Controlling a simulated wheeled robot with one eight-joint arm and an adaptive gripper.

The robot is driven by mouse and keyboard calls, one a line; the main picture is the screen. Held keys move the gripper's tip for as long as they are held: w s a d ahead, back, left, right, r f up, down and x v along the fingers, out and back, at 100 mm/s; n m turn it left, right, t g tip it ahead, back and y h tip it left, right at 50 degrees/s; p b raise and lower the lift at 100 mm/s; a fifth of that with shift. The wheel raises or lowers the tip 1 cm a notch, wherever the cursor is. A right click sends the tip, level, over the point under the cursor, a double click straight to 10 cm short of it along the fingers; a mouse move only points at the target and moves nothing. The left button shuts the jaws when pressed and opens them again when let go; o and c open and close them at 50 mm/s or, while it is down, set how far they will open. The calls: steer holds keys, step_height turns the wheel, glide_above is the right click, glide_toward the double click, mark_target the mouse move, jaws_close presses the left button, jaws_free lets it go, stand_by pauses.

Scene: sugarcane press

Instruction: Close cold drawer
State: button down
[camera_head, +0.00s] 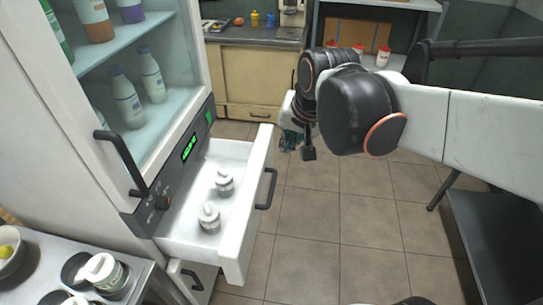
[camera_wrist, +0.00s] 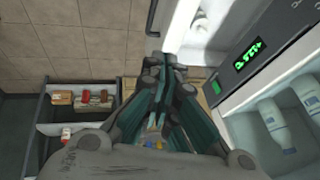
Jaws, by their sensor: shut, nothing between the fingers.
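The cold drawer (camera_head: 262,160) is pulled out of the white refrigerated cabinet, below its green-lit display. Two small white jars (camera_head: 224,183) (camera_head: 209,217) stand inside it. Its dark bar handle (camera_head: 266,189) is on the front face. My gripper (camera_head: 290,139) is beyond the drawer's far front corner and partly hidden by my arm. In the wrist view my gripper (camera_wrist: 165,62) has its dark and teal fingers together, with nothing between them. The drawer (camera_wrist: 183,22) and its handle (camera_wrist: 152,18) show just past the fingertips; I cannot tell whether they touch.
The cabinet's glass door (camera_head: 150,60) has a dark handle (camera_head: 121,160) above the drawer. A steel counter (camera_head: 60,262) with jars is at lower left. A dark bench (camera_head: 495,240) is at right. The tiled floor (camera_head: 320,215) before the drawer is clear.

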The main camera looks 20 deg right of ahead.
steer(key=w+d+f+m+g+y, duration=0.1)
steer(key=w+d+f+m+g, duration=0.1)
steer(key=w+d+f+m, duration=0.5)
steer(key=w+d+f+m+g+y, duration=0.1)
steer(key=w+d+f+m, duration=0.2)
steer(key=w+f+m, duration=0.75)
steer(key=w+d+f+g, duration=0.1)
steer(key=w+d+f, duration=0.2)
steer(key=w+f, duration=0.3)
steer(key=a+b+x, duration=0.1)
steer(key=b+x, duration=0.1)
steer(key=x, duration=0.4)
steer(key=a+b+x, duration=0.1)
steer(key=b+x, duration=0.2)
steer(key=x, duration=0.3)
steer(key=shift+w+a+r, duration=0.15)
steer(key=shift+a+r, duration=0.05)
steer(key=shift+a, duration=0.1)
steer(key=shift+a, duration=0.1)
steer(key=w+a, duration=0.3)
steer(key=a, duration=0.2)
steer(key=w+a, duration=0.3)
steer(key=a, duration=0.3)
steer(key=w+a, duration=0.4)
steer(key=a, duration=0.1)
steer(key=shift+a, duration=0.4)
